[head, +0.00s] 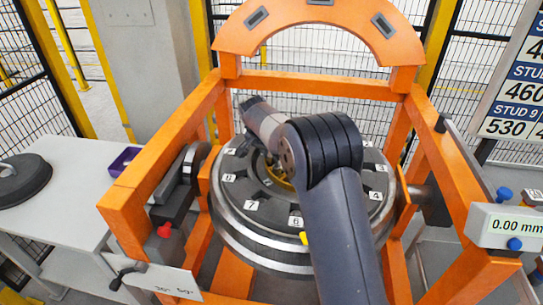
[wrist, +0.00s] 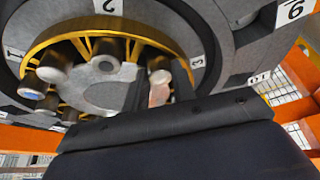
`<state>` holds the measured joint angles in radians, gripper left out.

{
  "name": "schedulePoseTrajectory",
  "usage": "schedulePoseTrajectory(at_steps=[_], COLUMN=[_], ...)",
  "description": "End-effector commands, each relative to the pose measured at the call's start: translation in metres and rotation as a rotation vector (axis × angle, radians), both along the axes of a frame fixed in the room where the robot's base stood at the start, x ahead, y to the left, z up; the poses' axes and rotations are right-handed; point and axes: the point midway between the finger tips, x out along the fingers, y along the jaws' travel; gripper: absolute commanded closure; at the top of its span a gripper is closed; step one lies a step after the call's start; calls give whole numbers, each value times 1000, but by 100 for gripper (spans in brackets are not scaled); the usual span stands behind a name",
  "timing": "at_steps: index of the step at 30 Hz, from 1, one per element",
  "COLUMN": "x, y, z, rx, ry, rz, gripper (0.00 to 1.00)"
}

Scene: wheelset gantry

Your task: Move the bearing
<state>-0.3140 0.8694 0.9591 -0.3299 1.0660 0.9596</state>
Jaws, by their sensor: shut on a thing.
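The bearing is a gold ring with pale rollers around a grey centre. In the wrist view the bearing (wrist: 52,52) sits within the dark numbered wheel face. My gripper (wrist: 160,86) reaches over its near side, with dark fingers either side of one pale roller, shut on the bearing. In the head view only a gold sliver of the bearing (head: 284,185) shows at the wheel's middle, and my arm hides the rest and my gripper. The wheel (head: 238,222) lies flat in the orange gantry. I cannot tell whether the bearing is clear of the wheel.
The orange gantry frame (head: 160,150) surrounds the wheel, with an arch (head: 318,22) behind. A grey table (head: 75,190) at left holds a black disc (head: 22,178) and a purple bin (head: 122,161). A gauge (head: 512,226) reading 0.00 mm and a stud sign (head: 515,85) stand at right.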

Motion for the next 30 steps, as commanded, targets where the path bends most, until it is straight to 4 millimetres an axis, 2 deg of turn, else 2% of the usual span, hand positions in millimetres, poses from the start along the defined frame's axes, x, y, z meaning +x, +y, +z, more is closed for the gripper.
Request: schedulePoseTrajectory(at_steps=[15, 30], x=[24, 29], y=[1, 0], z=[2, 2], rx=[3, 2], ry=[-5, -6], rz=[-199, -252], gripper=[100, 100])
